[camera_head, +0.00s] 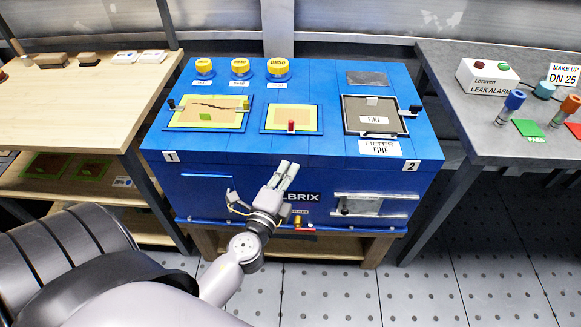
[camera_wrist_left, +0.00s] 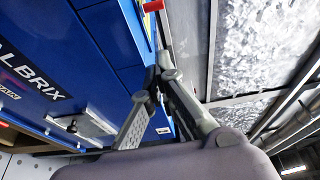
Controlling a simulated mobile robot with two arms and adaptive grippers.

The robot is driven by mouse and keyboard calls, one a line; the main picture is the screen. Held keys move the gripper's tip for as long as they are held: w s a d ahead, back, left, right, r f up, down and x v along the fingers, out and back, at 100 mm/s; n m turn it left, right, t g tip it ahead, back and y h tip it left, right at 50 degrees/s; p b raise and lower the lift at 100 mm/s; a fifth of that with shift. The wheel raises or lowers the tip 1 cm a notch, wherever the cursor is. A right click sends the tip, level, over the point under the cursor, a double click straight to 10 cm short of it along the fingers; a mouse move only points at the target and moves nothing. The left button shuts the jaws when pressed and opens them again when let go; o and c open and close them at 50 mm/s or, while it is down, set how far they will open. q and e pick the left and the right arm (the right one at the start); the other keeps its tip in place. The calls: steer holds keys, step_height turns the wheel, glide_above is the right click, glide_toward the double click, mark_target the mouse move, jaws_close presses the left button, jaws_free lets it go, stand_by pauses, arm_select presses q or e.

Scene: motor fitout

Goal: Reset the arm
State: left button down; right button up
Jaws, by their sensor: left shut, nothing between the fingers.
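My left arm comes in from the lower left of the head view. Its gripper (camera_head: 285,175) is in front of the blue box's front face, with its fingers pointing up toward the top edge. The left gripper (camera_wrist_left: 152,85) also shows in the left wrist view, with its fingertips together and nothing held. The blue box (camera_head: 240,140) stands in the middle of the head view and fills the left side of the wrist view (camera_wrist_left: 60,45). The gripper partly hides the box's lettering. Whether the gripper touches the box cannot be told. My right gripper is not in view.
Yellow-topped knobs (camera_head: 240,67), framed panels and a FINE filter (camera_head: 373,117) are on the box top. A silver handle (camera_head: 370,200) is on its front. A wooden table (camera_head: 85,105) stands left. A grey table (camera_head: 460,75) with a leak alarm (camera_head: 487,77) stands right.

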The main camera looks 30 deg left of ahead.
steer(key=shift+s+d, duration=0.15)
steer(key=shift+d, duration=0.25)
arm_select(q)
steer(key=s+d+f+n+g+h, duration=0.1)
steer(key=s+f+n+g, duration=0.2)
steer(key=f, duration=0.8)
steer(key=s+d+f+n+g+h+p, duration=0.1)
steer(key=s+d+f+g, duration=0.3)
steer(key=f, duration=0.7)
steer(key=s+a+f+n+g+h, duration=0.15)
steer(key=s+f, duration=0.25)
steer(key=f, duration=0.7)
steer(key=s+d+f+n+g, duration=0.1)
steer(key=s+f+n+g, duration=0.1)
steer(key=s+f, duration=0.3)
steer(key=s+d+f+n+g+p, duration=0.1)
steer(key=s+f+n+g, duration=0.2)
steer(key=s, duration=1)
steer(key=s+d+f+n+g, duration=0.1)
steer(key=s+f+n+g, duration=0.1)
steer(key=s+f, duration=0.6)
steer(key=shift+s+g, duration=0.55)
steer(key=shift+s, duration=0.3)
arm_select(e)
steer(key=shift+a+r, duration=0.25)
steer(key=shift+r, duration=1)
arm_select(q)
steer(key=shift+f+n+h, duration=0.1)
steer(key=shift+n+h, duration=0.15)
